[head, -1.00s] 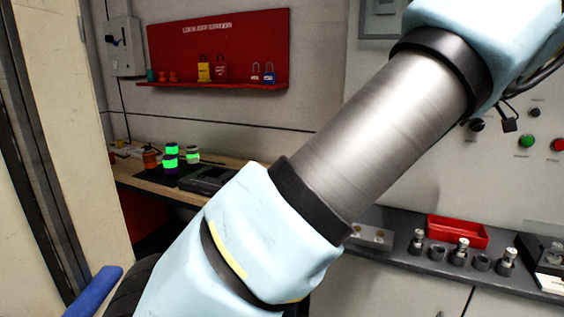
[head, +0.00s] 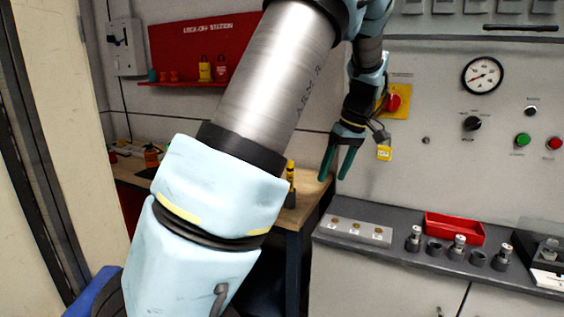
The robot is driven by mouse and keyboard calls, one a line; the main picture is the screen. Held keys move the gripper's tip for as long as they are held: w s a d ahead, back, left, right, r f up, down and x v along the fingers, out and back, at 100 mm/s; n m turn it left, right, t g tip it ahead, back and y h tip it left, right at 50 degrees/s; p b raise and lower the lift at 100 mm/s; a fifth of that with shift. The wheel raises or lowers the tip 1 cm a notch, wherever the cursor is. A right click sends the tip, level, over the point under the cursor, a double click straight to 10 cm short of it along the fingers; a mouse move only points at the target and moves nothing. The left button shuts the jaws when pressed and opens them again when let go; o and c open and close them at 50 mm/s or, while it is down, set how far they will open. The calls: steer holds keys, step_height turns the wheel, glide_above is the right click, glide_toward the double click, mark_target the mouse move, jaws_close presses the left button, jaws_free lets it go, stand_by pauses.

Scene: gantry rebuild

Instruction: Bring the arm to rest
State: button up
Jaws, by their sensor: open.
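My gripper (head: 337,177) is in the head view, right of centre, at the end of my light blue and metal arm. Its two dark green fingers point down and stand apart, with nothing between them. It hangs in front of the wall, above the gap between the wooden bench and the grey counter. Just to its right a yellow padlock (head: 384,153) hangs below a red switch on a yellow plate (head: 393,101). The fingers look apart from the padlock. The upper arm crosses the picture and hides part of the wooden bench and red board.
The wooden bench (head: 309,190) lies behind the arm. The grey counter (head: 330,232) carries a plate with several round studs (head: 356,232), a red tray (head: 455,229) and several metal fittings. A red lock-off board (head: 190,45) hangs on the wall. A gauge (head: 482,75) and buttons are at right.

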steer(key=s+a+f+m+h, duration=0.1)
steer(key=s+a+f+m, duration=0.2)
steer(key=s+a, duration=0.4)
steer(key=s+a+f+m+h, duration=0.2)
steer(key=s+a+f+m, duration=0.2)
steer(key=s+a, duration=0.4)
steer(key=a, duration=0.4)
steer(key=shift+s+a+f+t, duration=0.2)
steer(key=shift+s+a+t, duration=0.1)
steer(key=shift+a, duration=0.1)
steer(key=shift+w, duration=0.1)
